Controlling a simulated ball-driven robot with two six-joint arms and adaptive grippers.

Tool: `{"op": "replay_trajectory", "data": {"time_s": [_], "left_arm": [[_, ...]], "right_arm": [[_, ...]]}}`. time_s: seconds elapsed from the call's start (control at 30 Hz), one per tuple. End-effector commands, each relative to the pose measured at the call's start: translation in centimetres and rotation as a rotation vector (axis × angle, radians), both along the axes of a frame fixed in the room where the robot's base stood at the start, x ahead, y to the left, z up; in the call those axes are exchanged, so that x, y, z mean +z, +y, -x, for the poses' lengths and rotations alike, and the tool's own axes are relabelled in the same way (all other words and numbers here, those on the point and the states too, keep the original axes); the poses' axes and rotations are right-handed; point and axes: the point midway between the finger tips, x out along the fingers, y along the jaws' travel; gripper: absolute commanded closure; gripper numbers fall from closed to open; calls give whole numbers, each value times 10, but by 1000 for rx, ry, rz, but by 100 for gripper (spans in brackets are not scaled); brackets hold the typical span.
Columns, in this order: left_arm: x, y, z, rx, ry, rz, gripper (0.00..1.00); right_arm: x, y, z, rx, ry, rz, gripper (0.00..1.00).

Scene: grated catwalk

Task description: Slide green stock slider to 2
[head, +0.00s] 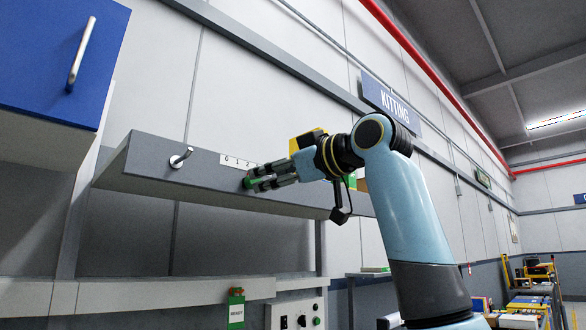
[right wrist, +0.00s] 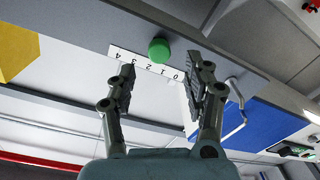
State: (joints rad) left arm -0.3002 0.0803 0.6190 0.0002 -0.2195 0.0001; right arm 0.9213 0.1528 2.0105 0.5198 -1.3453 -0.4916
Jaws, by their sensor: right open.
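The green stock slider (right wrist: 158,50) is a round green knob on the front edge of a grey shelf (head: 210,170). A white scale strip (right wrist: 147,64) marked 0 to 4 runs beside it, upside down in the right wrist view. The knob appears close to the 2, but the angle leaves its exact reading unclear. My right gripper (right wrist: 168,76) is open, its fingers to either side of the knob with gaps showing. In the head view the right gripper (head: 266,181) is at the shelf edge and largely covers the knob and strip. My left gripper is not in view.
A metal hook (head: 181,157) sticks out of the shelf edge left of the strip. A blue cabinet (head: 60,55) hangs at upper left. A green tag (head: 236,310) and a control box (head: 297,314) with knobs sit below. A yellow object (head: 307,141) is behind my right wrist.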

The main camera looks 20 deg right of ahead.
Motion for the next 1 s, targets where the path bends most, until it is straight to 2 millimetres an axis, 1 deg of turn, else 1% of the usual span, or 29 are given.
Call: {"op": "replay_trajectory", "data": {"time_s": [0.03, 0.2, 0.33, 0.5, 1.0], "left_arm": [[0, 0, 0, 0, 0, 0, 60], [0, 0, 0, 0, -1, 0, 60], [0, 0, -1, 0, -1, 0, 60], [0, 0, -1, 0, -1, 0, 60], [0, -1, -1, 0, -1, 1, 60]], "right_arm": [[0, -5, 12, -3, -3, 6, 48], [0, -18, 43, -4, -2, 6, 48], [0, -23, 57, -3, 0, 3, 48], [0, -24, 64, 1, 1, 2, 48], [-2, -24, 63, 1, 2, 1, 48]]}}
